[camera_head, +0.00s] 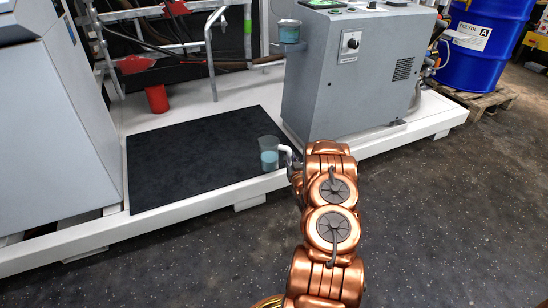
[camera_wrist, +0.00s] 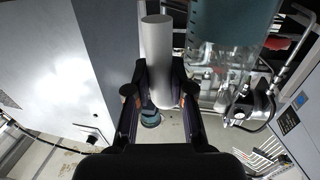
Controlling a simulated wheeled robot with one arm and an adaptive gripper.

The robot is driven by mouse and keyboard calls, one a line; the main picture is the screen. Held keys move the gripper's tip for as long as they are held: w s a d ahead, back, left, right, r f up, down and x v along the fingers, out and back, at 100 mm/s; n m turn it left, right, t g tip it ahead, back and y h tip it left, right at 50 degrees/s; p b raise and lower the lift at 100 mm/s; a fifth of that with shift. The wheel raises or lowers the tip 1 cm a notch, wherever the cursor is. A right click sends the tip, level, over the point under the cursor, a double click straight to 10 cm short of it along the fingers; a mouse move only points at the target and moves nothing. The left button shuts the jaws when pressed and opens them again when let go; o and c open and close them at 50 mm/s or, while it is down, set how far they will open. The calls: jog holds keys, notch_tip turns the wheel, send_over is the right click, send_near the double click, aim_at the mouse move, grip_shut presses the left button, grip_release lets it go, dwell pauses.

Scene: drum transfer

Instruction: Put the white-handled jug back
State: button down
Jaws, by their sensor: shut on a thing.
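The white-handled jug (camera_head: 268,157) is a clear vessel with blue-green liquid in it. In the head view it shows at the end of my arm, over the front right part of the black mat, and looks roughly upright. In the wrist view its clear body (camera_wrist: 228,60) fills the upper right, cut off by the frame. My gripper (camera_wrist: 159,78) is shut on the white handle (camera_wrist: 157,42), with a finger on each side. In the head view my arm hides most of the gripper. A gap between jug and mat cannot be judged.
The black mat (camera_head: 180,165) lies on a white platform (camera_head: 100,232). A grey cabinet (camera_head: 340,85) stands behind, with a second clear cup of bluish liquid (camera_head: 289,33) at its left side. A grey machine (camera_head: 60,130) is at left, a blue drum (camera_head: 485,45) at back right.

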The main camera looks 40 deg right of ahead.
jog(key=w+f+b, duration=0.1)
jog(key=w, duration=0.2)
jog(key=w+d+f+b, duration=0.1)
jog(key=w+f+b, duration=0.1)
jog(key=w, duration=0.1)
jog(key=w+d+f+b, duration=0.1)
jog(key=w+b, duration=0.1)
jog(key=w, duration=0.1)
jog(key=shift+w+f, duration=0.25)
jog(key=shift+w, duration=0.15)
jog(key=shift+r, duration=0.15)
jog(key=c, duration=1)
grip_release()
jog(key=shift+a, duration=0.1)
